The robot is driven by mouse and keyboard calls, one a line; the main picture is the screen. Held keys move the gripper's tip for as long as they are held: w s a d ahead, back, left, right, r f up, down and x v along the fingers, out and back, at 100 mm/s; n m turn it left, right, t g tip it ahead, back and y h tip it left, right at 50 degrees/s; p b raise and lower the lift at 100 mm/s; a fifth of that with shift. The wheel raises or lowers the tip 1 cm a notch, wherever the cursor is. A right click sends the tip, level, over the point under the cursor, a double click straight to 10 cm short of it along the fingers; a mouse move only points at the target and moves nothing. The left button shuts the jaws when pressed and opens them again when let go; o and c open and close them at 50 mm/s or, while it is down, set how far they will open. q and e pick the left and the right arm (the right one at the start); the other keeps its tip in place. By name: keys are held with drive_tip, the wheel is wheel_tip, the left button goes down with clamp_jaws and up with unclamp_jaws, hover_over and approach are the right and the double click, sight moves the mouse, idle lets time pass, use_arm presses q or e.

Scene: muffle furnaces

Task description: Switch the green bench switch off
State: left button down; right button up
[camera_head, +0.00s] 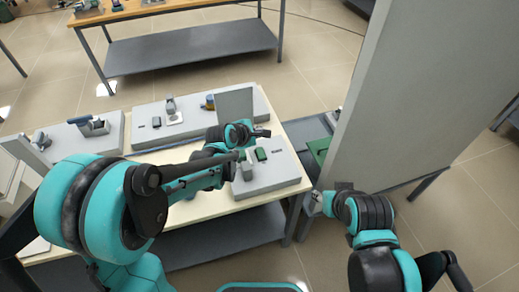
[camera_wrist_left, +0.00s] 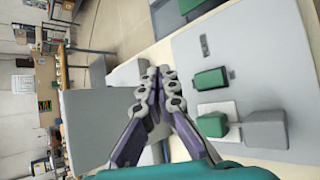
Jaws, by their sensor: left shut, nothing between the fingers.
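A light grey bench box (camera_head: 282,172) on the table carries a green rocker part (camera_head: 261,154), which also shows in the left wrist view (camera_wrist_left: 210,79). A second green block (camera_wrist_left: 212,124) sits on a white plate beside a grey block. I cannot tell the rocker's tilt. My left gripper (camera_wrist_left: 160,78) is shut and empty. In the left wrist view its fingertips appear left of the green parts; whether they touch anything is unclear. My right arm hangs right of the table, with its gripper (camera_head: 316,203) small and unclear, away from the box.
An upright grey panel (camera_head: 236,105) stands behind the box, close to my left wrist. More grey boxes with controls (camera_head: 172,118) line the table's back. A tall grey cabinet side (camera_head: 405,90) rises at the right. Another bench (camera_head: 190,45) stands farther back.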

sight(259, 152)
use_arm(q)
drive_tip(key=shift+w+a+f+b, duration=0.1)
drive_tip(key=shift+w+f+b, duration=0.1)
drive_tip(key=shift+f+b, duration=1.1)
drive_tip(key=shift+w+a+f+b, duration=0.15)
drive_tip(key=shift+f+b, duration=0.8)
drive_tip(key=shift+f, duration=0.65)
drive_tip(key=shift+w+d+f+b, duration=0.1)
drive_tip(key=shift+w+f+b, duration=0.1)
drive_tip(key=shift+f+b, duration=1.1)
drive_tip(key=shift+f, duration=0.2)
drive_tip(key=shift+f, duration=0.3)
drive_tip(key=shift+f+b, duration=0.2)
drive_tip(key=shift+b, duration=0.15)
